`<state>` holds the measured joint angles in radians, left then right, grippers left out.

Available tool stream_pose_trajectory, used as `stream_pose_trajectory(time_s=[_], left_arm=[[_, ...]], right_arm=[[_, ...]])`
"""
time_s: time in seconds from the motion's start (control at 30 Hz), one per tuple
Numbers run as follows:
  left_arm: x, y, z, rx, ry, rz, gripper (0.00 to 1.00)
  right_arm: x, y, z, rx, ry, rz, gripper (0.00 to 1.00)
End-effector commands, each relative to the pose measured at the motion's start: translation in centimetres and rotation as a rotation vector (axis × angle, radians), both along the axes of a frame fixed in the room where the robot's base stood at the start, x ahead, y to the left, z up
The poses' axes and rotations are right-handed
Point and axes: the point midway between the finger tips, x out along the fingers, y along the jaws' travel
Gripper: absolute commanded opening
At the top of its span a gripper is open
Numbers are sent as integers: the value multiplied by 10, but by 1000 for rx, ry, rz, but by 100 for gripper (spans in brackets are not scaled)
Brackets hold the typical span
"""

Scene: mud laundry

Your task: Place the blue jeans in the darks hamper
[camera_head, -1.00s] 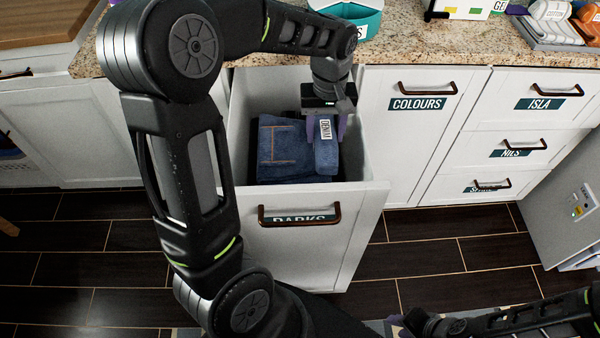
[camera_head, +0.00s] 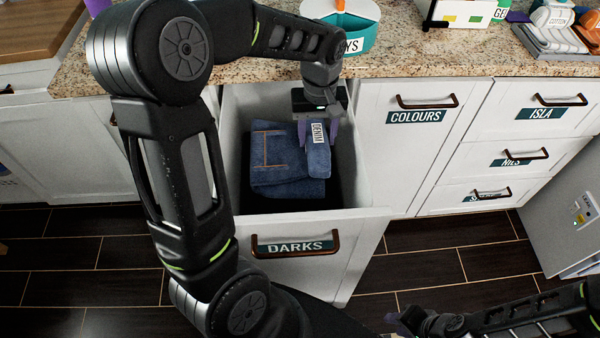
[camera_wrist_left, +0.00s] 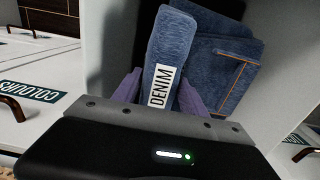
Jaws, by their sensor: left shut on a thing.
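The blue jeans (camera_head: 284,178) are a folded dark denim bundle with orange stitching. A thick denim roll with a white DENIM tag lies along their right side; I cannot tell whether it is one piece with them. My left gripper (camera_head: 318,132) is shut on this roll, which shows between its purple fingers in the left wrist view (camera_wrist_left: 172,50). The jeans are inside the open darks hamper (camera_head: 355,204), a white pull-out drawer labelled DARKS; whether they touch its floor is unclear. My right gripper (camera_head: 405,322) is at the bottom right, its fingers too unclear to judge.
The closed COLOURS front (camera_head: 412,150) and ISLA drawer (camera_head: 530,105) stand to the right. A granite counter (camera_head: 420,66) runs behind the hamper, with a teal round container (camera_head: 348,42) on it. The dark tiled floor in front is partly clear.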

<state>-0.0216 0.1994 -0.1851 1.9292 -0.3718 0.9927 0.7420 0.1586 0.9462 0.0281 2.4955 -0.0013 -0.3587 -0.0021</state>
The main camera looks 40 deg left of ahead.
Motion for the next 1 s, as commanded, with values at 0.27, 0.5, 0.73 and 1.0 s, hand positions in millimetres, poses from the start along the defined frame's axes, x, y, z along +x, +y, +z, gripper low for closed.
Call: stream_pose_trajectory(time_s=[0.27, 0.5, 0.73, 1.0], left_arm=[[-2, 0, -61, 0, 8, 0, 0], [-1, 0, -115, 0, 4, 0, 0], [0, 0, -130, 0, 0, 1, 0], [1, 1, -129, 0, 0, 1, 0]], right_arm=[[0, 0, -6, 0, 0, 0, 33], [0, 0, -10, 0, 0, 1, 33], [0, 0, -11, 0, 0, 1, 33], [0, 0, -10, 0, 0, 1, 33]])
